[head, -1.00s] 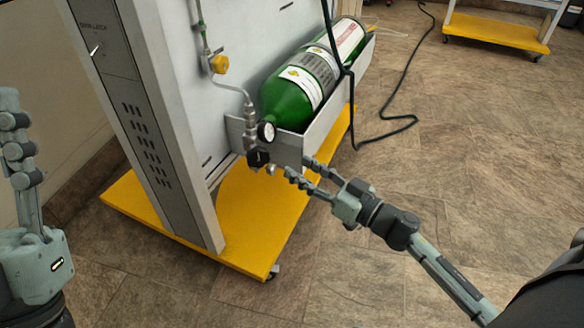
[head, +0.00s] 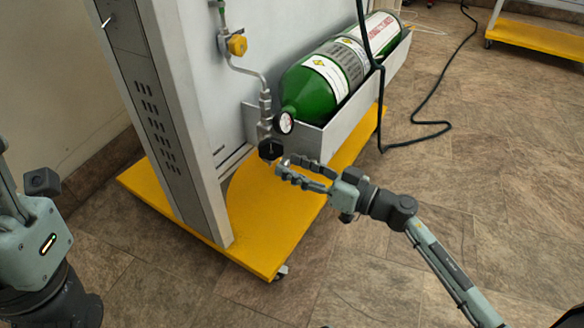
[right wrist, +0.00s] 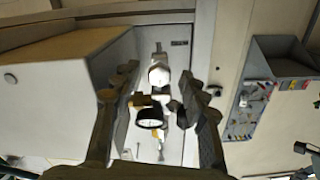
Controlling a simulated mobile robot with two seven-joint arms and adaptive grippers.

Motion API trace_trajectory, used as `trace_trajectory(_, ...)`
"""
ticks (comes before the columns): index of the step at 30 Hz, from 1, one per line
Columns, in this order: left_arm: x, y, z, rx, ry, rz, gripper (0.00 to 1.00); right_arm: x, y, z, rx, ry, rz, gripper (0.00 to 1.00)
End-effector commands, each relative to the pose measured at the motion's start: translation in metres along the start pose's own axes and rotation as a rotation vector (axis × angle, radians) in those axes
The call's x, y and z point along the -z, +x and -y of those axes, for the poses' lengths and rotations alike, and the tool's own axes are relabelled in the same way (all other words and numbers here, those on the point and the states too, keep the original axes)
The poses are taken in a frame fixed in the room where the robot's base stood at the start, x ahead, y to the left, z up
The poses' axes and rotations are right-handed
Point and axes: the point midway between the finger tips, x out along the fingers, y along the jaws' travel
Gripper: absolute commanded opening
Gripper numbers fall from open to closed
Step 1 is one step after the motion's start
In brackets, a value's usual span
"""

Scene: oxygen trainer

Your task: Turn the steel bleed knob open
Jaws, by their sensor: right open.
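A pale steel round knob (right wrist: 158,75), which looks like the bleed knob, shows between my right fingers in the right wrist view. In the head view it is too small to make out clearly beside the fingertips. Contact cannot be told. My left gripper (head: 22,188) is at the left edge, away from the panel, partly cut off.
A green cylinder (head: 308,92) lies in a grey tray (head: 345,122) right of the fitting. A yellow valve (head: 237,45) is on the line above. The yellow base (head: 262,225) sticks out below. A dark hose (head: 412,144) runs over open floor.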

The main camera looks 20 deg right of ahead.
Motion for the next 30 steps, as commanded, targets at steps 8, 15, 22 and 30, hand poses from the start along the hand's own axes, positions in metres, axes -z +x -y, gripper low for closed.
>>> trace_trajectory(8,-0.0005,0.0013,-0.0002,-0.005,0.001,-0.004,0.40,0.0004,0.0091,-0.0003,-0.002,0.000,0.000,0.44)
trace_trajectory(15,-0.0004,0.0014,-0.0001,-0.005,0.002,-0.004,0.40,0.0003,0.0088,-0.0002,-0.001,0.000,0.000,0.28)
trace_trajectory(22,-0.0002,0.0014,-0.0001,-0.005,0.002,-0.005,0.40,0.0003,0.0087,-0.0002,-0.001,-0.001,0.000,0.00)
trace_trajectory(30,0.0010,0.0038,0.0000,-0.005,0.001,-0.008,0.40,0.0009,0.0085,0.0000,-0.002,-0.018,0.001,0.00)
